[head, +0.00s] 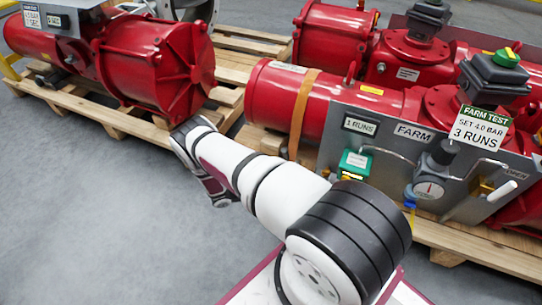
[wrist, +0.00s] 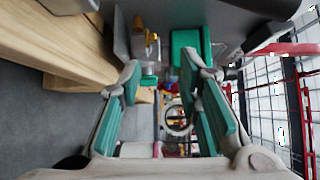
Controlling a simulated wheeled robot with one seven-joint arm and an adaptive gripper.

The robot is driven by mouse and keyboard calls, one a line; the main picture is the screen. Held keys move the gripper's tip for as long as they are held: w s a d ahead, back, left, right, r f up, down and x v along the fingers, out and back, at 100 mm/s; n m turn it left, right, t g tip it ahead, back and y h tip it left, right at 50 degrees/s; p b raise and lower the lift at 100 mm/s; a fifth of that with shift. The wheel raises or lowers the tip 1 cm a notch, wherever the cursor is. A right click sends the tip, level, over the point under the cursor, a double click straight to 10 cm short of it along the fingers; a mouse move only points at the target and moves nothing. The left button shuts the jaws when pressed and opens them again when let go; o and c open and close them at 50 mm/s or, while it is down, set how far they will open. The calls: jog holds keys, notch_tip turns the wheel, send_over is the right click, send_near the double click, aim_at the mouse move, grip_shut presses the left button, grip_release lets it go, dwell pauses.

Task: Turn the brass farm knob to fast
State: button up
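The farm panel (head: 398,158) is a grey plate with a FARM label in front of a red actuator at the right. A small brass part (head: 481,188) sits low on its right side, next to a white-tipped lever; I cannot read any slow or fast marks. In the wrist view a brass part (wrist: 151,40) shows at the top, beyond the fingers, beside a green block (wrist: 185,48). My gripper (wrist: 165,88) is open and empty, its green-padded fingers spread wide and apart from the brass part.
The panel carries a green box (head: 354,163), a pressure gauge (head: 430,189) and thin pipes. A FARM TEST card (head: 480,125) reads set 4.0 bar, 3 runs. Wooden pallets (head: 480,250) edge the floor. Another red actuator (head: 155,65) stands at the left. Grey floor (head: 90,210) is clear.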

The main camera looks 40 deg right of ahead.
jog(key=w+a+r+m+y, duration=0.1)
jog(key=w+r+m, duration=0.1)
jog(key=r, duration=0.3)
jog(key=w+a+r+m+g+y, duration=0.1)
jog(key=w+r+m, duration=0.2)
jog(key=r, duration=0.2)
jog(key=shift+a+r+m+y, duration=0.2)
jog(key=shift+r+m+y, duration=0.1)
jog(key=shift+m, duration=0.1)
